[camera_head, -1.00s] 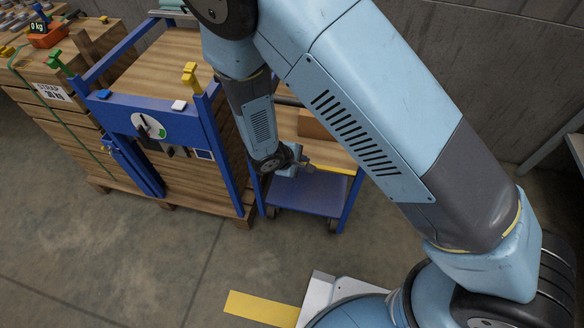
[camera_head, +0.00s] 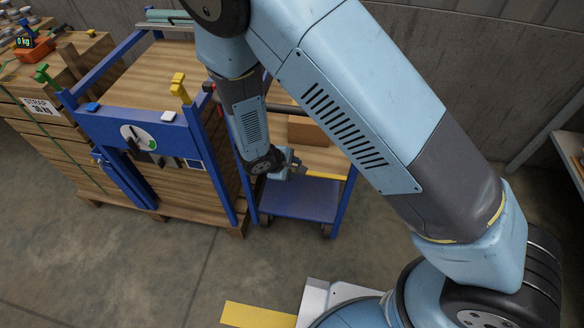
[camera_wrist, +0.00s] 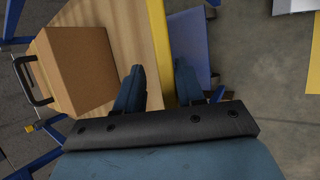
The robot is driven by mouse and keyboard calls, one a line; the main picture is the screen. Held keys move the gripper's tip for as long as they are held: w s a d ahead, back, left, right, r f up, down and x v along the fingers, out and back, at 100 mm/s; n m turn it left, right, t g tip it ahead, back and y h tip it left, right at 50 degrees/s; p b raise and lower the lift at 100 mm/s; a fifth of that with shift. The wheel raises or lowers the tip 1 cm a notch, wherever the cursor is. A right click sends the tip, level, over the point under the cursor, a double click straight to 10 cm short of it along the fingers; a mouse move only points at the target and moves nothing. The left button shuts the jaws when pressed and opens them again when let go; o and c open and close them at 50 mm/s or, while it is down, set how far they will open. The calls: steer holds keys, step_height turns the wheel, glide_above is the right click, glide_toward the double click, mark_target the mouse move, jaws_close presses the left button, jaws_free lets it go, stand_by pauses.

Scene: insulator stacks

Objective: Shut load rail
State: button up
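A yellow rail (camera_head: 325,175), which I take to be the load rail, runs along the front edge of the wooden deck of a blue cart (camera_head: 305,202). In the wrist view the yellow rail (camera_wrist: 158,45) passes lengthwise through the gap between my fingers. My gripper (camera_head: 294,166) is at the cart's front edge in the head view. In the wrist view my gripper (camera_wrist: 159,68) is open, one finger over the deck side and one over the blue shelf side. I cannot tell whether either finger touches the rail. My wrist hides the rail's near part.
A brown box (camera_wrist: 78,68) stands on the deck, left of my fingers in the wrist view. A blue frame with a dial (camera_head: 140,136) and yellow and green handles stands left of the cart, around stacked wood. Open floor (camera_head: 190,275) lies in front.

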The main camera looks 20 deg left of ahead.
steer(key=v, duration=1.3)
steer(key=shift+s+a+r, duration=0.2)
steer(key=shift+r, duration=0.1)
stand_by(0.3)
